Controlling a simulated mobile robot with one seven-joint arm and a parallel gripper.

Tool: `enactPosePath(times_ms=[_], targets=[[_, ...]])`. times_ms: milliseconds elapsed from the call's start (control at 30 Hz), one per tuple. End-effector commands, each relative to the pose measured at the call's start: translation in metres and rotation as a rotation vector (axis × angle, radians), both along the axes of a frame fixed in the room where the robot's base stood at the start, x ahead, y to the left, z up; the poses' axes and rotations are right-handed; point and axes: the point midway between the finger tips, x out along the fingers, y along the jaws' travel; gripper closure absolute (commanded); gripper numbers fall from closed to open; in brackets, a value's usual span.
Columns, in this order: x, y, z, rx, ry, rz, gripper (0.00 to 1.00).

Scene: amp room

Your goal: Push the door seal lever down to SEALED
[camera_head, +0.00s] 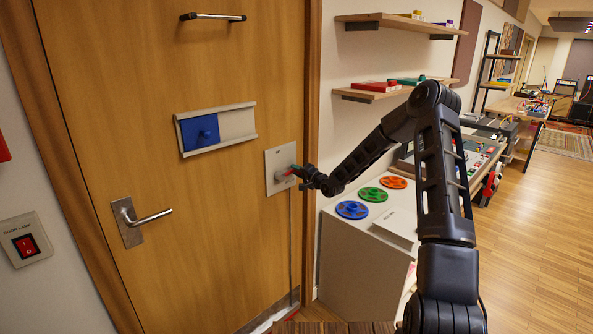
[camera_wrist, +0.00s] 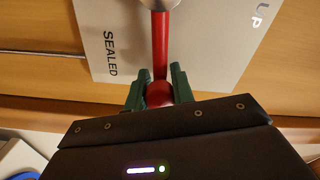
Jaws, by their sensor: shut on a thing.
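The door seal lever is a red rod with a red ball end (camera_wrist: 158,93), seen in the wrist view. It comes from a round hub (camera_wrist: 160,4) on a pale plate (camera_wrist: 215,60). The plate reads SEALED on the left of the rod and UP on the right in that view. My gripper (camera_wrist: 159,90) is shut on the ball, one green finger on each side. In the head view the plate (camera_head: 276,184) is on the door's right side, and my gripper (camera_head: 299,172) reaches it from the right, hiding most of the lever.
The wooden door (camera_head: 190,240) has a metal handle (camera_head: 146,217) and a blue sliding panel (camera_head: 199,131). A cabinet (camera_head: 352,262) with colored discs stands close right of the plate, with shelves (camera_head: 386,91) above. A red switch (camera_head: 26,245) is at left. Open floor lies at far right.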

Motion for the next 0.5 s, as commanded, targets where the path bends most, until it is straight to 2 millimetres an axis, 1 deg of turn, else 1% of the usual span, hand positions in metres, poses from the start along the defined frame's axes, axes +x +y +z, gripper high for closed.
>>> enactPosePath(times_ms=[500], targets=[[-0.0001, -0.0002, -0.004, 0.026, 0.029, 0.0, 1.0]])
